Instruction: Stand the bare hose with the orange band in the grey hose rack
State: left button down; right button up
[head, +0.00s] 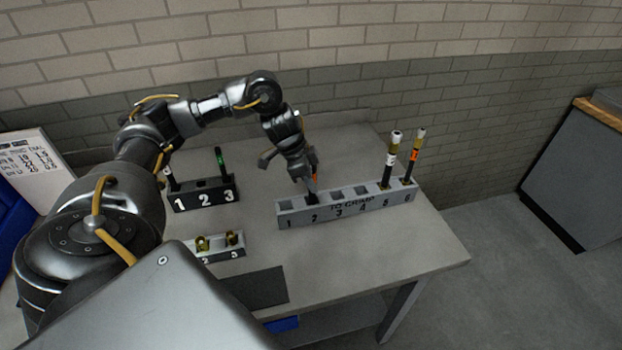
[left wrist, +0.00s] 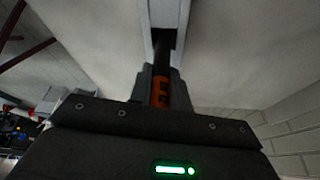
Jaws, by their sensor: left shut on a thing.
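The bare black hose (head: 312,196) with the orange band is in my left gripper (head: 310,180), which is shut on it over the grey hose rack (head: 350,213). The hose points down at slot 2, and its lower end appears to be in that slot. In the left wrist view the orange band (left wrist: 160,92) shows between the fingers, and the dark hose runs on to an opening in the rack. How deep it sits is hidden. My right gripper is not in view.
Hoses with light ends stand in slots 5 (head: 390,160) and 6 (head: 414,155) of the grey rack; slots 1, 3 and 4 look empty. A black rack (head: 205,198) holds hoses at 1 and 3. A small block (head: 222,246) with brass fittings and a dark mat (head: 255,288) lie in front.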

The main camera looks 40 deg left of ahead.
pick_arm(q)
jog(key=c, duration=1.2)
grip_release()
jog(key=shift+c, duration=0.2)
jog(key=p+v, duration=0.1)
jog(key=v, duration=1)
jog(key=shift+p, duration=0.3)
jog(key=shift+f, duration=0.15)
